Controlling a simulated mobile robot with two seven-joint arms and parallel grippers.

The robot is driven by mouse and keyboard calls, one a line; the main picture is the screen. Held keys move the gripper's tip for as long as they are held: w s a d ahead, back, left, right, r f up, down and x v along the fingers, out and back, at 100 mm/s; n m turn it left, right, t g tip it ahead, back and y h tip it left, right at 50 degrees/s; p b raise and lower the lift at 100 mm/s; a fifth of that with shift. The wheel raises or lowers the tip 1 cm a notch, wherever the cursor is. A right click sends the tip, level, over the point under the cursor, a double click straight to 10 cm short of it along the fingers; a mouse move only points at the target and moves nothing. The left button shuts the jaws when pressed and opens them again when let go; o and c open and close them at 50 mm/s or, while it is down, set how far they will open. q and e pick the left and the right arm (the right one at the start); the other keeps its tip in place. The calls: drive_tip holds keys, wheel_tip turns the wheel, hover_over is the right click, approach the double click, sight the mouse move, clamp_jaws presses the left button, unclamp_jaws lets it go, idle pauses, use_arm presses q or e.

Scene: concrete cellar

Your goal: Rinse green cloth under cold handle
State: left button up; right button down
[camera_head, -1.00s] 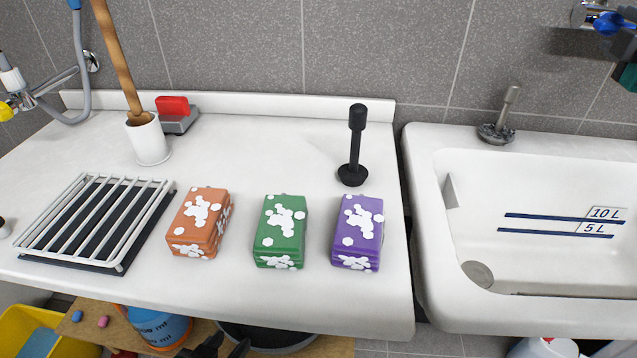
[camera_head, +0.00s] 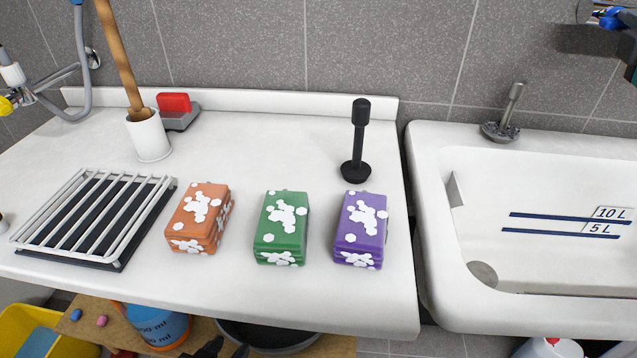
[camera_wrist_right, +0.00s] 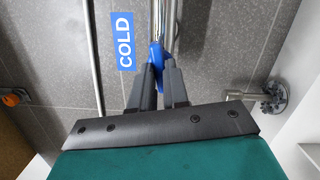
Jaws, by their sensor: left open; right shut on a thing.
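The green cloth (camera_head: 282,225) is a folded stack with white foam-like patches. It lies on the white counter between an orange cloth (camera_head: 199,215) and a purple cloth (camera_head: 360,228). The blue cold handle (camera_head: 610,17) is at the top right, partly cut off by the frame. In the right wrist view, my right gripper (camera_wrist_right: 158,85) is shut on the blue handle (camera_wrist_right: 156,56), beside a blue "COLD" label (camera_wrist_right: 123,42). My left gripper (camera_head: 222,350) shows only as dark fingertips at the bottom edge, open, below the counter front.
The white sink (camera_head: 480,240) with 5 L and 10 L marks is on the right. A black plunger-like stand (camera_head: 356,150) is behind the purple cloth. A wire rack (camera_head: 95,218) and a white cup with a wooden handle (camera_head: 150,138) are left.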

drive_tip(key=shift+n+b, duration=0.3)
drive_tip(key=shift+n, duration=0.9)
drive_tip(key=n+t+b, duration=0.1)
drive_tip(key=n+b, duration=0.1)
drive_tip(key=n, duration=0.2)
drive_tip(key=shift+f+n, duration=0.15)
drive_tip(key=shift+n, duration=0.15)
drive_tip(key=c, duration=1)
unclamp_jaws()
drive_tip(key=shift+y, duration=0.4)
